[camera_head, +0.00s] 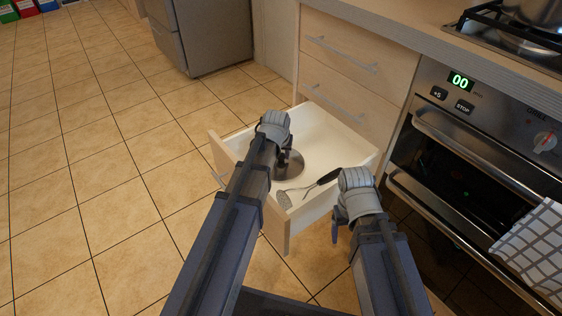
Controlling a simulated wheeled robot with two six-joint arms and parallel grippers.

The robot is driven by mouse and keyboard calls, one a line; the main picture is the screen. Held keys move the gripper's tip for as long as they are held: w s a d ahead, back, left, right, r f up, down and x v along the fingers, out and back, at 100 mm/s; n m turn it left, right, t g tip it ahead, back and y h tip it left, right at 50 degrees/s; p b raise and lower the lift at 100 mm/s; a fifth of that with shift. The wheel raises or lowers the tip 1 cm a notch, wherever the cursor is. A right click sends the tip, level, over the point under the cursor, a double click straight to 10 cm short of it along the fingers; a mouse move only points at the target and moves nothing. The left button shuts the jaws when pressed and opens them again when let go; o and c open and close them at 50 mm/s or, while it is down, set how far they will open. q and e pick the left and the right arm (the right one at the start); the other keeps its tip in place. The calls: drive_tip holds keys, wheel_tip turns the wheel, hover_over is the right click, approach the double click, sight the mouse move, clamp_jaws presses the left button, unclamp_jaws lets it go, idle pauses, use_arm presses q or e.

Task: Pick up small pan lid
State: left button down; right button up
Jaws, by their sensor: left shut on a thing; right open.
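The small pan lid (291,166) is a round grey metal lid inside the open drawer (338,147). My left gripper (279,143) reaches over the drawer's left side and is shut on the lid, at the knob side. The gripper's fingers and my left arm hide part of the lid. I cannot tell whether the lid is lifted off the drawer floor. My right gripper (341,222) is open and empty, just outside the drawer's front right corner.
A slotted utensil with a black handle (327,177) lies in the drawer beside the lid. Closed drawers (350,75) and a counter are above. An oven (470,150) with a checked towel (535,245) stands at the right. Tiled floor (90,150) at the left is clear.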

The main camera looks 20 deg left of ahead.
sight(281, 156)
use_arm(q)
drive_tip(key=shift+r, duration=0.15)
wheel_tip(281, 156, up, 18)
drive_tip(key=p, duration=1.8)
